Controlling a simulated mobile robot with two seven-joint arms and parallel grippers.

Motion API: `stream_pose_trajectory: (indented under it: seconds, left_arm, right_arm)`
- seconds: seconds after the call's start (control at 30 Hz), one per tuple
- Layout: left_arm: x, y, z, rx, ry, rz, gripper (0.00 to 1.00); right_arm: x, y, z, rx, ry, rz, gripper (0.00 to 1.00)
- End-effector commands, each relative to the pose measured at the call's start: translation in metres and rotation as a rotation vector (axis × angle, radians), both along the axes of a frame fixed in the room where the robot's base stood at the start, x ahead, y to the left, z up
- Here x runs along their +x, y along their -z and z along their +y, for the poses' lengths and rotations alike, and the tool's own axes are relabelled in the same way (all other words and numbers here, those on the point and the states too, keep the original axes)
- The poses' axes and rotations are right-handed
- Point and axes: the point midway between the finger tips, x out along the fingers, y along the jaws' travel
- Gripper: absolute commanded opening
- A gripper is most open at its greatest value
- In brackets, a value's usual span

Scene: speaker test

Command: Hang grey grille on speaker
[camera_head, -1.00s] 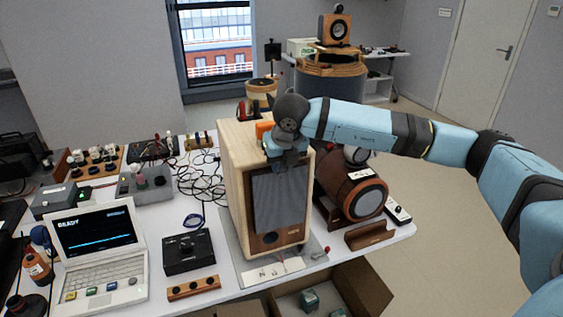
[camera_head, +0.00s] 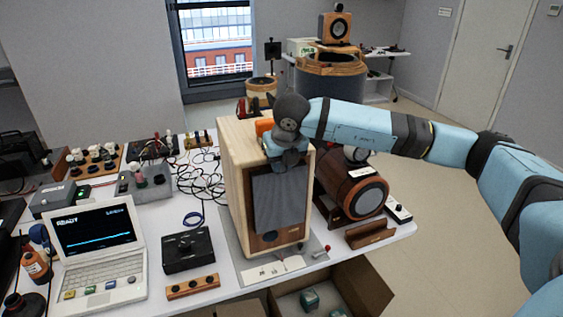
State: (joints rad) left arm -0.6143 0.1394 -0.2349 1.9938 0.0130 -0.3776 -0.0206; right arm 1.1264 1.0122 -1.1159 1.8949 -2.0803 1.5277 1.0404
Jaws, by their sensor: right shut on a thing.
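The speaker (camera_head: 236,180) is a pale wooden cabinet standing upright on a grey mat on the table, with a brown front. The grey grille (camera_head: 281,203) is a flat panel over the upper part of that front; I cannot tell whether it touches it. My right gripper (camera_head: 288,162) is at the top edge of the grille, shut on it, close to the speaker's top front edge. Its fingertips are partly hidden. My left gripper is not in view.
A laptop (camera_head: 100,250), a black box with a knob (camera_head: 188,251) and loose cables stand left of the speaker. A brown cylindrical unit (camera_head: 362,194) stands close on its right. A cardboard box (camera_head: 362,287) is below the table's front edge.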

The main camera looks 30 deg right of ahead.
Motion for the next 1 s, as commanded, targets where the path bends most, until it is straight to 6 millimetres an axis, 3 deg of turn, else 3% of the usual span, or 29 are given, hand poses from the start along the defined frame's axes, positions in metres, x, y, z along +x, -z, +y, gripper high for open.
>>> stream_pose_trajectory:
  seconds: [0.53,0.57,0.7,1.0]
  left_arm:
    - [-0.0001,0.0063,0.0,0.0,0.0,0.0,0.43]
    - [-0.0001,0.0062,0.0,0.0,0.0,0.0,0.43]
    - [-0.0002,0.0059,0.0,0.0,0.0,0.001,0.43]
    - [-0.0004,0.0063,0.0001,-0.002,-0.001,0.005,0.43]
  right_arm:
    - [0.0,0.0053,0.0001,0.0,0.0,0.0,0.0]
    - [0.0,0.0053,0.0001,0.0,0.0,0.0,0.25]
    - [0.0,0.005,0.0001,0.0,0.0,0.0,0.53]
    - [-0.0001,0.0052,0.0,0.0,0.0,0.0,0.53]
